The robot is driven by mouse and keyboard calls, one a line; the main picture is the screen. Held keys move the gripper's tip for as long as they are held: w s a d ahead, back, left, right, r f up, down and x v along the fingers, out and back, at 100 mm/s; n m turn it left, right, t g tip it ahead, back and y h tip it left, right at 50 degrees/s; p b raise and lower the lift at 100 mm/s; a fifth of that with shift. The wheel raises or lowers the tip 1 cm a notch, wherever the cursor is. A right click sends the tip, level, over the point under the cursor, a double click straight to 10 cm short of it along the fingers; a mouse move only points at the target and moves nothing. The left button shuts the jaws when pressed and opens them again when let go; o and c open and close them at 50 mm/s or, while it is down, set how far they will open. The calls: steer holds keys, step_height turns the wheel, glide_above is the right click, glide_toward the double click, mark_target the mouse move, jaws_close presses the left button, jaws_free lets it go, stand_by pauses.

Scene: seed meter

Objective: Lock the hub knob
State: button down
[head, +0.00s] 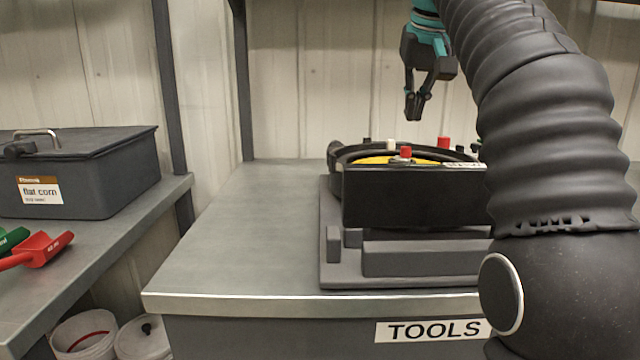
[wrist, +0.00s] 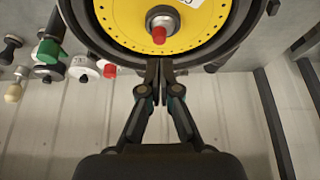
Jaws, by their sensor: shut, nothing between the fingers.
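The seed meter (head: 415,195) is a black round housing on a grey stand on the bench, with a yellow disc (head: 374,160) inside. The hub knob (head: 405,152) is red and stands at the disc's middle. In the wrist view the hub knob (wrist: 158,35) shows end-on with a silver collar around it, at top centre on the yellow disc (wrist: 197,28). My gripper (head: 412,117) is above the meter, clear of it, fingers pointing down. In the wrist view its fingertips (wrist: 159,66) are together and empty, just below the knob in the picture. Whether the knob is locked I cannot tell.
Another red knob (head: 443,142) and a cream knob (head: 390,145) stand behind the disc; a green knob (wrist: 48,50) shows in the wrist view. A lidded grey box (head: 85,180) and red scoop (head: 42,250) are on the left bench. The metal bench top (head: 235,235) left of the meter is clear.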

mark_target(404, 154)
steer(key=shift+d+f+b, duration=0.2)
steer(key=shift+f+b, duration=0.3)
steer(key=shift+f, duration=0.55)
steer(key=shift+d+f+b, duration=0.15)
steer(key=shift+f+b, duration=0.3)
steer(key=shift+f, duration=0.65)
steer(key=shift+d+f+b, duration=0.2)
steer(key=shift+f+b, duration=0.3)
steer(key=shift+f, duration=0.55)
steer(key=shift+w+a+p, duration=0.25)
steer(key=shift+w+p, duration=0.25)
steer(key=shift+w, duration=0.05)
steer(key=shift+a+p, duration=0.3)
steer(key=shift+p, duration=0.7)
steer(key=shift+a, duration=0.2)
steer(key=shift+s+a, duration=0.1)
steer(key=shift+s, duration=0.3)
steer(key=shift+w+r, duration=0.2)
steer(key=shift+r, duration=2.85)
